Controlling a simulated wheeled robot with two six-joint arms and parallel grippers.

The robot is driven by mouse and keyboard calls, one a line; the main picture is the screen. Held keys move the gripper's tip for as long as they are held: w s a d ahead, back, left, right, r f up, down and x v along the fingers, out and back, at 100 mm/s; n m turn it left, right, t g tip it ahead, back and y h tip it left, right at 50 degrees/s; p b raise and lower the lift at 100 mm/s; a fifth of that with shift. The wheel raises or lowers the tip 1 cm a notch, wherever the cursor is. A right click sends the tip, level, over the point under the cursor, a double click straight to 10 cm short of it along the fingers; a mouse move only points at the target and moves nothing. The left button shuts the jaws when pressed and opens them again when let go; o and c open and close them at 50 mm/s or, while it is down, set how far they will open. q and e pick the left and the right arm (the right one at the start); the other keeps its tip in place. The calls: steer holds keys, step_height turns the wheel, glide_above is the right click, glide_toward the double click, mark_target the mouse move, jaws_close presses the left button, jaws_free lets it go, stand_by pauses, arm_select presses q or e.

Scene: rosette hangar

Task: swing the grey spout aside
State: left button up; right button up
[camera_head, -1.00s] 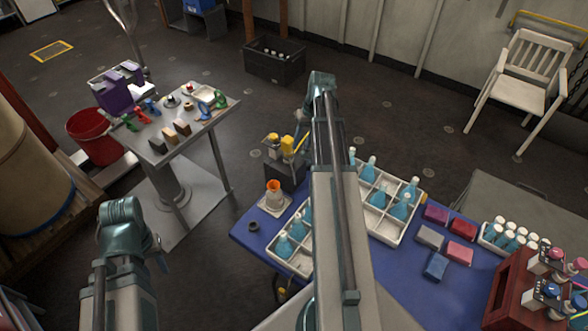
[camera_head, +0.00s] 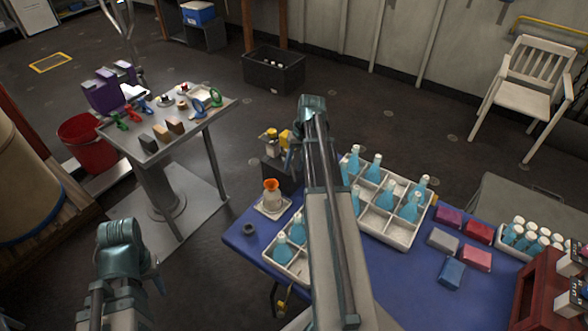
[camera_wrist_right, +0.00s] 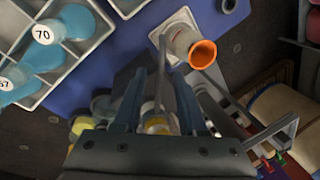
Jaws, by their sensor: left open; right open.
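A dark box-shaped dispenser (camera_head: 278,170) with yellow parts on top stands at the far edge of the blue table (camera_head: 240,236). A white bottle with an orange funnel mouth (camera_head: 271,190) stands on a small pale tray in front of it; it also shows in the right wrist view (camera_wrist_right: 196,49). A thin grey bar, seemingly the spout (camera_wrist_right: 161,70), shows between my right gripper's fingers (camera_wrist_right: 158,100), pointing towards the bottle. The fingers are apart; contact is not clear. In the head view, my right gripper (camera_head: 293,158) is at the dispenser, partly hidden. My left gripper (camera_head: 154,278) is open and empty, left of the table.
White crates with blue bottles (camera_head: 399,232) stand just right of the dispenser, partly behind my right arm. A dark ring (camera_head: 249,229) lies at the table's left edge. Coloured blocks lie further right. A grey side table (camera_head: 135,135) with small items stands at left.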

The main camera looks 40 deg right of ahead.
jaws_close()
stand_by(1.4)
